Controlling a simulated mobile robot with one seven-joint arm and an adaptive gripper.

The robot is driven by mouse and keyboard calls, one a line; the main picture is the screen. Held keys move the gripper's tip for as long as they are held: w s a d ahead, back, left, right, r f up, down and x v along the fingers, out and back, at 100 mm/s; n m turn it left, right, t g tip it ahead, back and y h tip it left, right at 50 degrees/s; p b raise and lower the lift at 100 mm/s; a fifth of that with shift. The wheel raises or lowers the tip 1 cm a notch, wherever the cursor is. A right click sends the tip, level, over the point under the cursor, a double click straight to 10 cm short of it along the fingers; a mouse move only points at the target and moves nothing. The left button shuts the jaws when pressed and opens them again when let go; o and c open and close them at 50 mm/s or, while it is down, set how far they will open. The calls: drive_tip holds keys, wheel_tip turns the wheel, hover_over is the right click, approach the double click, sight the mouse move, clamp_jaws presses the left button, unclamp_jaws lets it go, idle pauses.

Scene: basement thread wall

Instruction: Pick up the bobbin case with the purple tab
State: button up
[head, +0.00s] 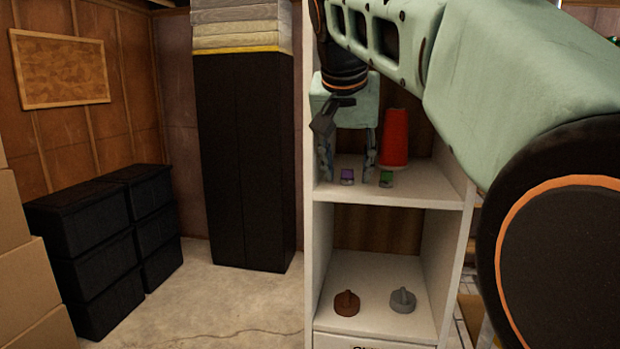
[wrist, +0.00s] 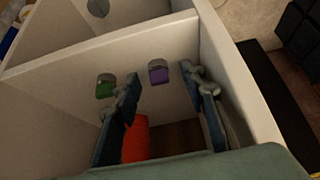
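The bobbin case with the purple tab (head: 347,176) stands near the front edge of the white shelf, at its left side. It also shows in the wrist view (wrist: 158,72). A similar bobbin case with a green tab (head: 386,178) stands to its right, and in the wrist view (wrist: 105,87) it is on the left. My gripper (head: 347,172) is open and empty, its fingers spread wide. In the wrist view (wrist: 160,92) the purple-tab case appears between and just beyond the fingertips. The green-tab case is close beside one finger. I cannot tell whether they touch.
A red cone (head: 395,138) stands on the same shelf, behind the cases. The white shelf unit's left side wall (wrist: 235,70) is close to one finger. On the lower shelf are a brown knobbed disc (head: 347,303) and a grey one (head: 403,299).

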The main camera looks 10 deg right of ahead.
drive_tip(key=c, duration=0.8)
drive_tip(key=shift+r, duration=0.2)
